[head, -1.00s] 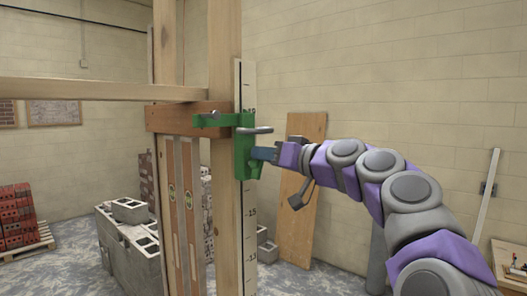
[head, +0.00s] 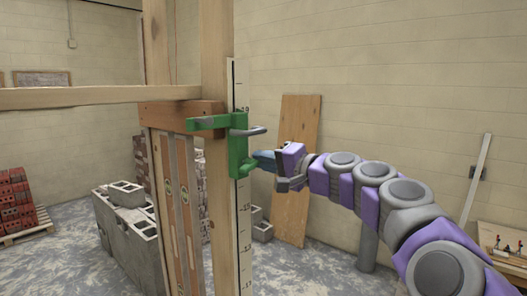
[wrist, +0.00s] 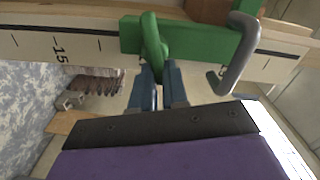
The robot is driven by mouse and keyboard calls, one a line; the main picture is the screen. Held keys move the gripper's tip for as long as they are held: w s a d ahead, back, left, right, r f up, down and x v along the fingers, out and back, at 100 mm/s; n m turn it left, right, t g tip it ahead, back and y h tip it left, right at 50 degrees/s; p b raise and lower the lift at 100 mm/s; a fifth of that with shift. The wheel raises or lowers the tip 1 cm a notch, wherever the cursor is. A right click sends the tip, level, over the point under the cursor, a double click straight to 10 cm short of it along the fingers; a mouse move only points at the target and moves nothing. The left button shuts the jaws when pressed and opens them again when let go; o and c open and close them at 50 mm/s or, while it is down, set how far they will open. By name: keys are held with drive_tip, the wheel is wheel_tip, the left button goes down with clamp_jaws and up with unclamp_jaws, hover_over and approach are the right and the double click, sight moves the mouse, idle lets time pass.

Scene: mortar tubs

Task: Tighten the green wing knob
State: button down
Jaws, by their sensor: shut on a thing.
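A green clamp (head: 239,145) with a grey bent bar (head: 248,131) is mounted on the upright wooden post, over a marked white rule (head: 245,235). In the wrist view the green wing knob (wrist: 152,42) stands out from the clamp body (wrist: 195,40), with the grey bar (wrist: 238,55) to its right. My gripper (wrist: 160,72) has its two blue fingers shut on the wing knob, one on each side. In the head view my gripper (head: 262,158) reaches the clamp's right side from the right; the knob is hard to make out there.
A horizontal wooden rail (head: 80,97) meets the post on the left. Concrete blocks (head: 125,225) stand behind it, and red bricks (head: 18,200) lie on a pallet at far left. A wooden board (head: 295,170) leans on the wall behind my gripper. Floor between is open.

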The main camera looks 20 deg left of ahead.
drive_tip(key=shift+w+f+m+p, duration=0.1)
drive_tip(key=shift+f+m+p, duration=0.1)
drive_tip(key=shift+m+p, duration=0.45)
drive_tip(key=shift+f+m+p, duration=0.2)
drive_tip(key=shift+m+p, duration=0.1)
drive_tip(key=shift+m, duration=0.65)
drive_tip(key=shift+f, duration=0.1)
drive_tip(key=c, duration=1.5)
unclamp_jaws()
drive_tip(key=o, duration=0.4)
drive_tip(key=shift+w+a, duration=0.1)
drive_tip(key=shift+w, duration=0.1)
drive_tip(key=shift+c, duration=0.2)
drive_tip(key=shift+s, duration=0.1)
drive_tip(key=b+v, duration=0.3)
drive_tip(key=v, duration=1.4)
drive_tip(key=shift+b, duration=0.3)
drive_tip(key=shift+f, duration=0.1)
